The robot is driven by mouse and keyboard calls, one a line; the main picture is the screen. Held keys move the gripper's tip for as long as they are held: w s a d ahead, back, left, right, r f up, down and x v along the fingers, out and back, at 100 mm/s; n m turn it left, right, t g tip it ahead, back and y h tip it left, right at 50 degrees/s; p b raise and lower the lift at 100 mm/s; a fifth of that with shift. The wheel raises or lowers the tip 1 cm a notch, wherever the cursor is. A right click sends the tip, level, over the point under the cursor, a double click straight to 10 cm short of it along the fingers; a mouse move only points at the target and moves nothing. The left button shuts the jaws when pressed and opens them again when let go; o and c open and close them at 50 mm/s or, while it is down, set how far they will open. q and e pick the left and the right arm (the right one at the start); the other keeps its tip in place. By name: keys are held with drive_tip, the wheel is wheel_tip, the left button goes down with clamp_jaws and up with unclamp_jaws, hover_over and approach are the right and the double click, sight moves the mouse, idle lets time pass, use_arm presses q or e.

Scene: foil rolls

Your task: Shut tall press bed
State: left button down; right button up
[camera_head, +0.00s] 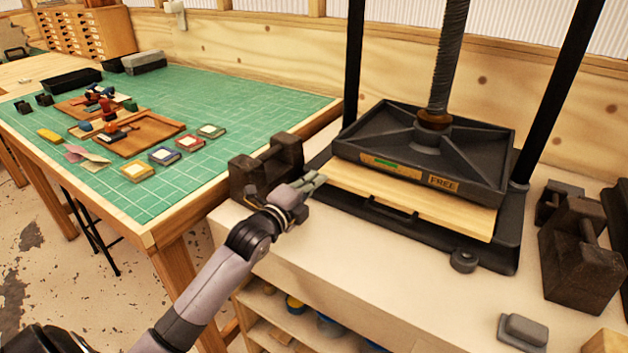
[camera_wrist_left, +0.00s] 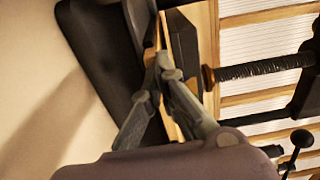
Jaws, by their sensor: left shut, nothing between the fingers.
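The tall press stands on the pale bench, with its dark platen (camera_head: 425,150) under a vertical screw (camera_head: 452,60). Its wooden bed (camera_head: 450,212) sticks out toward me from under the platen, with a dark handle (camera_head: 392,208) on its front edge. My left gripper (camera_head: 316,179) is shut and empty at the left front corner of the bed. In the left wrist view the shut fingertips (camera_wrist_left: 163,68) are close to the bed's wooden edge; I cannot tell whether they touch. My right gripper is not in view.
Dark weights (camera_head: 265,168) stand left of the press, close to my left gripper. More weights (camera_head: 580,245) stand at the right. A small grey block (camera_head: 523,330) lies at the bench's front right. A green cutting mat (camera_head: 225,110) with tools and ink pads covers the left table.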

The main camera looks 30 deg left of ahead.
sight(323, 172)
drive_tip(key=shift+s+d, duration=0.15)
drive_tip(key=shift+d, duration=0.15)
use_arm(q)
drive_tip(key=shift+w, duration=0.35)
drive_tip(key=w, duration=0.3)
drive_tip(key=shift+w+d, duration=0.1)
drive_tip(key=shift+w, duration=0.1)
drive_tip(key=shift+w+r, duration=0.1)
drive_tip(key=shift+w, duration=0.05)
drive_tip(key=shift+r, duration=0.15)
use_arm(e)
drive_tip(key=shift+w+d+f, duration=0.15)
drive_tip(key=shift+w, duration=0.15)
use_arm(q)
drive_tip(key=shift+r, duration=0.1)
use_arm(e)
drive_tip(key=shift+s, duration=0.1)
